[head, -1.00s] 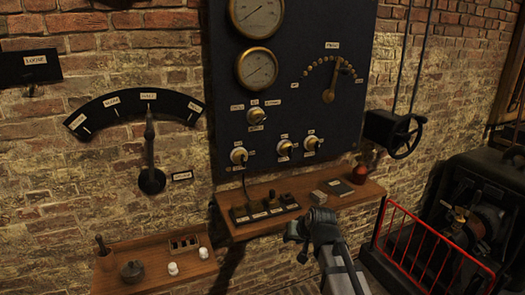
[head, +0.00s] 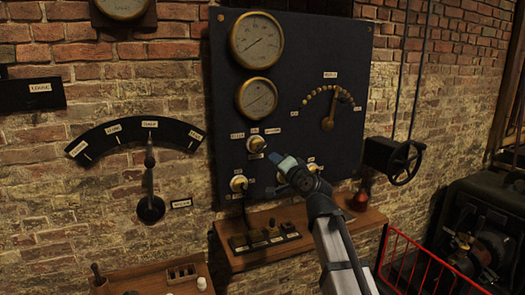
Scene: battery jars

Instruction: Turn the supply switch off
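The dark switch panel (head: 225,110) hangs on the brick wall. Low on it are several small brass-and-white switches with labels too small to read, so I cannot tell which is the supply switch. One upper switch (head: 256,144) has labels around it; a lower left switch (head: 239,183) has labels above and below. My gripper (head: 281,162) is raised in front of the panel, right of and below the upper switch. It covers the lower middle switch. Contact and finger opening cannot be made out.
A wooden shelf (head: 228,262) below the panel carries a row of dark switches (head: 262,239) and a red flask (head: 360,200). A handwheel (head: 404,163) is at right, above a red railing (head: 425,262). A large dial lever (head: 150,185) is on the left wall.

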